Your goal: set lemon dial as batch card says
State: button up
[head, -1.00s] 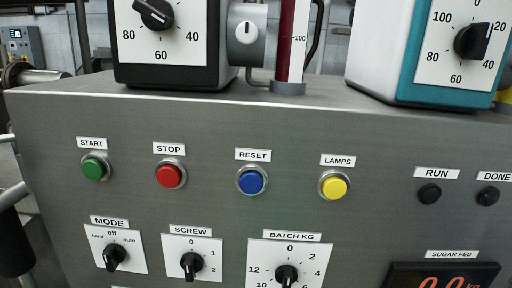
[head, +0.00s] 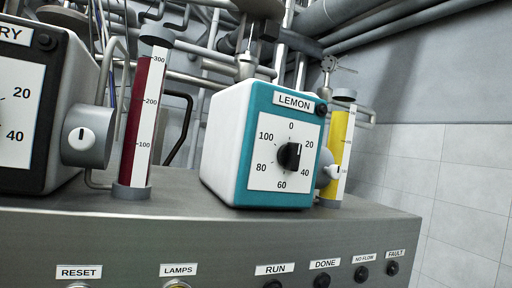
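The lemon dial (head: 290,156) is a black knob on a white scale plate marked 0 to 100. It is on the teal front of a white box (head: 227,146) labelled LEMON, standing on the grey console. The knob's pointer appears to lie on the right side, towards 20, but the exact reading is hard to tell. No batch card shows in this view. My gripper is not in view, and nothing touches the dial.
A yellow-filled sight tube (head: 339,150) with a small white-faced valve knob (head: 328,174) stands close right of the lemon box. To the left are a red-filled tube (head: 137,120), a grey valve (head: 85,136) and a black-fronted dial box (head: 20,110). Pipes run behind.

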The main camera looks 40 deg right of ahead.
aim_at(289, 156)
jog(key=u, duration=0.8)
jog(key=k, duration=1.3)
jog(key=z, duration=0.4)
jog(key=i, duration=1)
jog(key=u, duration=0.05)
